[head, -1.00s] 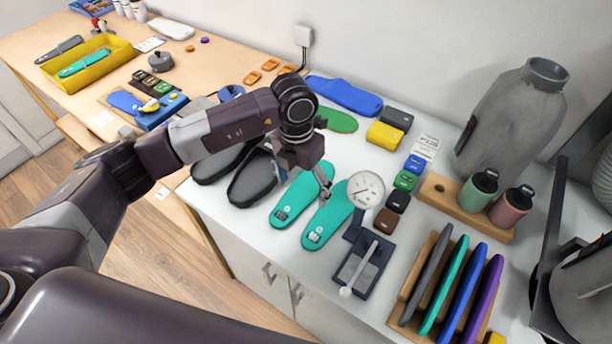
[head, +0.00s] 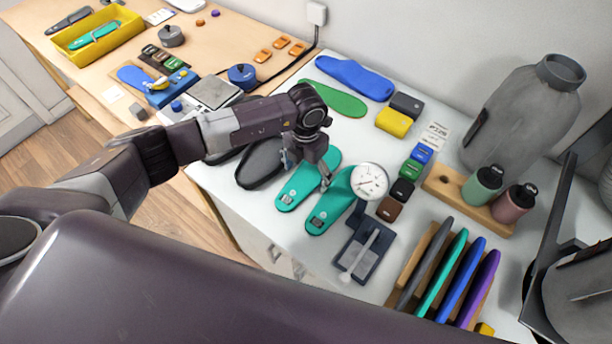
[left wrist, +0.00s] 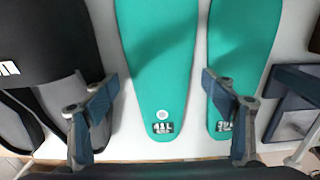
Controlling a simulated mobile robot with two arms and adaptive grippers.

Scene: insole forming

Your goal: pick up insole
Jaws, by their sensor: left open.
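Two teal insoles lie side by side on the white counter in the head view, the left insole (head: 291,194) and the right insole (head: 330,207). They also show in the left wrist view, the left one (left wrist: 158,60) in the middle and the right one (left wrist: 243,45) to its right. My left gripper (head: 306,163) is open and empty above the left insole and hides part of it. In the left wrist view the spread fingers of my left gripper (left wrist: 160,88) appear on either side of that insole's printed end. I cannot tell the height gap. My right gripper is not in view.
A dial gauge (head: 369,181) on a dark stand is close beside the right insole. Black shoe pieces (head: 259,165) lie left of the insoles. A rack of coloured insoles (head: 440,275) stands at front right. A blue insole (head: 354,78) lies behind.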

